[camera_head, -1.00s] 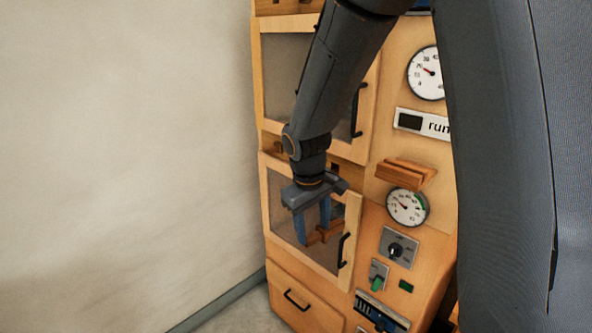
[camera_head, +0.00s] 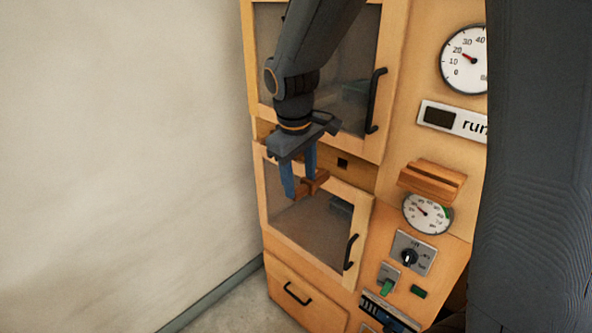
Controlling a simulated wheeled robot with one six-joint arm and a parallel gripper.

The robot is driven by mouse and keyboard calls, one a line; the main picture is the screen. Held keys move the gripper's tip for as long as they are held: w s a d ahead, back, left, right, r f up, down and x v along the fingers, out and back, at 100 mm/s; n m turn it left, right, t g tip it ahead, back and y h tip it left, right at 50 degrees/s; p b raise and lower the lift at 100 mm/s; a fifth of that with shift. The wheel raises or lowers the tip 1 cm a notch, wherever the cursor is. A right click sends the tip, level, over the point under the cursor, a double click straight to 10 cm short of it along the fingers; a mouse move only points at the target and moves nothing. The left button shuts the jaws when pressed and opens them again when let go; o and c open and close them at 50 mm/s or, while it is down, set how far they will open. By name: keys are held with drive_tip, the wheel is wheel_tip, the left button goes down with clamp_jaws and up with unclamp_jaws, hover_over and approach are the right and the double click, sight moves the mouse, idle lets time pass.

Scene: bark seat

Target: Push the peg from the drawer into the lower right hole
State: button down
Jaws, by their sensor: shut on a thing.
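My gripper (camera_head: 305,186) is shut on a brown wooden peg (camera_head: 311,184), which sits between its blue fingers. Gripper and peg are in front of the upper part of the lower glazed door. A small dark square hole (camera_head: 342,163) shows in the wooden strip between the two glazed doors, up and to the right of the peg. The peg is apart from this hole. The strip to the left is partly hidden by my gripper. The drawer (camera_head: 296,297) at the bottom of the cabinet looks shut.
The upper glazed door (camera_head: 375,75) and the lower glazed door (camera_head: 361,215) have black handles that stick out. A wooden ledge (camera_head: 432,180), gauges, a knob (camera_head: 409,257) and a green switch (camera_head: 387,286) are to the right. A bare wall (camera_head: 120,150) is on the left.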

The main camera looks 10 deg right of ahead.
drive_tip(key=shift+w+d+b, duration=0.15)
drive_tip(key=shift+w+d, duration=0.35)
drive_tip(key=shift+d, duration=0.25)
drive_tip(key=shift+w+d+b, duration=0.15)
drive_tip(key=shift+w+d, duration=0.3)
drive_tip(key=shift+d, duration=0.3)
drive_tip(key=shift+w+d+b, duration=0.15)
drive_tip(key=shift+w+d, duration=0.35)
drive_tip(key=shift+d, duration=0.25)
drive_tip(key=shift+d+p, duration=0.2)
drive_tip(key=shift+p, duration=0.35)
drive_tip(key=shift+w+d+r+p, duration=0.1)
drive_tip(key=shift+w+d+p, duration=0.2)
drive_tip(key=shift+w+d, duration=0.25)
drive_tip(key=shift+w+d+f+p, duration=0.1)
drive_tip(key=shift+w+d+p, duration=0.25)
drive_tip(key=shift+d, duration=0.45)
drive_tip(key=shift+w+d+r+p, duration=0.1)
drive_tip(key=shift+w+d+p, duration=0.15)
drive_tip(key=shift+w+d, duration=0.3)
idle(1.8)
drive_tip(key=shift+s+d, duration=0.1)
drive_tip(key=c, duration=0.7)
unclamp_jaws()
drive_tip(key=shift+c, duration=0.2)
